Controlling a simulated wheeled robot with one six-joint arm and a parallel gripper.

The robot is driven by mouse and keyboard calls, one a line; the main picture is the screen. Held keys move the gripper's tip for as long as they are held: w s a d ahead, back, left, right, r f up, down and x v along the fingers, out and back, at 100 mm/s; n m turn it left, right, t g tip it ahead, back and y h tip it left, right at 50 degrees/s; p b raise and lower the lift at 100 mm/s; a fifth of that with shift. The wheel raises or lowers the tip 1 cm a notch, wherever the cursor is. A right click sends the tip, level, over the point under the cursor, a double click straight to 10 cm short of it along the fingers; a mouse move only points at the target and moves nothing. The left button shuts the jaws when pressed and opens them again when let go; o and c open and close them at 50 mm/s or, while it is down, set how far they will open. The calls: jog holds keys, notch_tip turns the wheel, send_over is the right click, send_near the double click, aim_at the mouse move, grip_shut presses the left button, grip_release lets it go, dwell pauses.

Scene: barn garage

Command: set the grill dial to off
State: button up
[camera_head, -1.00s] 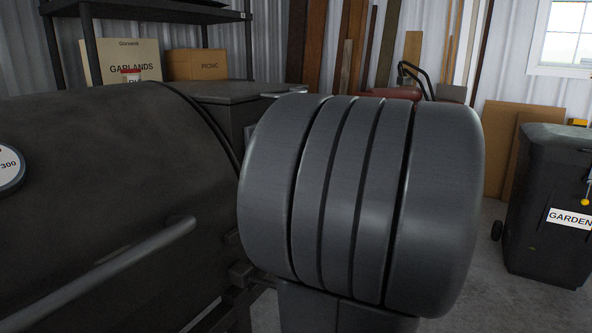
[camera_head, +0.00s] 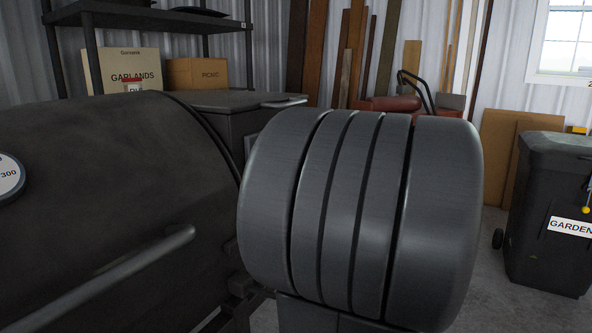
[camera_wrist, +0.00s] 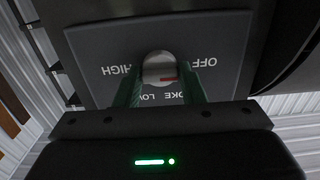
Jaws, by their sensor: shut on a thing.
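The grill (camera_head: 110,185) is the large dark barrel at left in the head view, with a bar handle and a round gauge at its left edge. In the wrist view, its control panel (camera_wrist: 225,50) shows labels HIGH, OFF, LOW and a partly hidden one, upside down. The round pale grill dial (camera_wrist: 157,66) sits in the panel's middle. Its red mark is at the dial's lower right, pointing roughly right, between OFF and LOW. My gripper (camera_wrist: 160,84) is shut on the dial, one green finger on each side. The head view hides the dial and gripper.
My grey arm link fills the middle of the head view.

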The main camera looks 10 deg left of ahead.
dwell(0.5)
jog(key=o, duration=1)
jog(key=p+v, duration=0.3)
jog(key=v, duration=1)
jog(key=shift+d, duration=0.4)
jog(key=shift+s+f, duration=0.1)
jog(key=shift+s, duration=0.05)
jog(key=b+x, duration=0.3)
jog(key=x, duration=1.1)
jog(key=shift+d, duration=0.1)
